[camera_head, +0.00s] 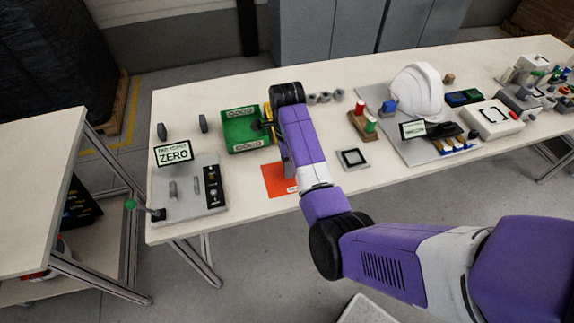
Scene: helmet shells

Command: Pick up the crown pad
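My gripper (286,164) is at the end of the purple arm, over the right side of the green bin (231,148) and the orange mat. The arm covers most of it, so I cannot tell whether its fingers are open or shut, or whether anything is between them. No object can be clearly identified as the crown pad. A small grey square with a dark rim (353,159) lies flat on the table to the right of my arm. The inside of the green bin is partly hidden by the arm and looks empty where visible.
The orange mat (277,180) lies below the bin. A grey fixture with a "ZERO" sign (174,154) stands at left. Two dark upright pieces (162,131) stand behind it. A white helmet shell (417,92) sits on a grey board at right, near coloured blocks. Table (230,215) is clear at the front.

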